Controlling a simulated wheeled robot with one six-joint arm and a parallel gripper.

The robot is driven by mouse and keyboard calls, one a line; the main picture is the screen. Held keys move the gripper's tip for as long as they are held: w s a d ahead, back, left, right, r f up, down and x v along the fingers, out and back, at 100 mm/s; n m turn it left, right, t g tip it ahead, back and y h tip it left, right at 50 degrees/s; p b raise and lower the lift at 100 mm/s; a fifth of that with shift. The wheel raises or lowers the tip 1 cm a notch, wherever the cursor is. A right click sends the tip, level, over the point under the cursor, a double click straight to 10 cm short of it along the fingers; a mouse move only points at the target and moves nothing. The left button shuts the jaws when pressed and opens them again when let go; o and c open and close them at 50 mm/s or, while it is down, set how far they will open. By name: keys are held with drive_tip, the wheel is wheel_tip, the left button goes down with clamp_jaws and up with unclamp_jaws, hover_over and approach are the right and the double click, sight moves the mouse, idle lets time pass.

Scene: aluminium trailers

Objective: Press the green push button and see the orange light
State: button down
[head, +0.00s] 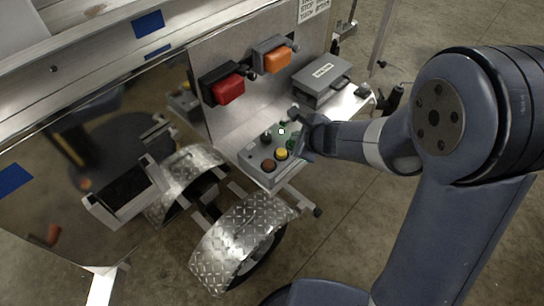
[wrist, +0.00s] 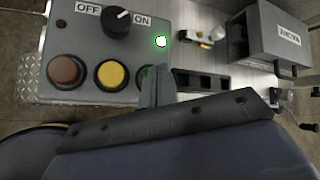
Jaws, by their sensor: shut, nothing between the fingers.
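The green push button (wrist: 148,74) is mostly hidden behind my shut fingers in the wrist view. It sits at the right end of a row on a grey control box (wrist: 62,38), beside a yellow button (wrist: 111,75) and a brown button (wrist: 66,71). My gripper (wrist: 157,86) is shut and empty, with its tips at or very near the green button; I cannot tell whether they touch. In the head view my gripper (head: 303,133) is at the box's right side. The orange light (head: 277,60) is on the upright panel; I see no clear glow on it.
A small green lamp (wrist: 161,41) glows on the box, right of a black OFF/ON knob (wrist: 117,21) whose white mark leans toward ON. A red light (head: 229,89) is left of the orange one. A grey junction box (head: 322,76) stands behind my gripper.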

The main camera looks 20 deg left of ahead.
drive_tip(key=shift+f, duration=0.15)
drive_tip(key=shift+r+p, duration=0.5)
drive_tip(key=shift+r, duration=0.25)
drive_tip(key=shift+r, duration=0.1)
wheel_tip(320, 180, up, 6)
drive_tip(key=p, duration=0.5)
idle(0.5)
